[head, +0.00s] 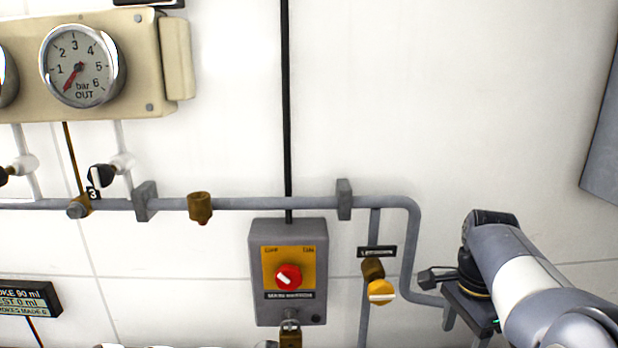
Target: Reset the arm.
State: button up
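My arm comes in from the lower right, bends at a dark wrist and points down. My gripper (465,332) hangs below the wrist at the lower right, in front of the white wall. Its two grey fingers stand apart with nothing seen between them; the lower tips are near or past the picture's bottom edge. A small dark block on a bracket juts left from the wrist.
A grey switch box (258,290) with a red knob (288,277) and a padlock (290,338) is left of my gripper. A yellow-handled valve (381,291) is nearer. A grey pipe (270,203) crosses the wall. A gauge (82,66) is upper left; a grey panel (604,140) is right.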

notch_tip(320, 180, down, 7)
jog(key=shift+f, duration=0.1)
jog(key=shift+f+n, duration=0.1)
jog(key=shift+n, duration=0.2)
jog(key=n, duration=0.4)
jog(key=shift+b, duration=0.35)
jog(key=n+b, duration=0.1)
jog(key=n, duration=0.3)
jog(key=shift+n, duration=0.3)
jog(key=n+b, duration=0.2)
jog(key=n, duration=0.4)
jog(key=n+b, duration=0.1)
jog(key=n, duration=0.1)
jog(key=shift+n, duration=0.3)
jog(key=shift+r, duration=1.25)
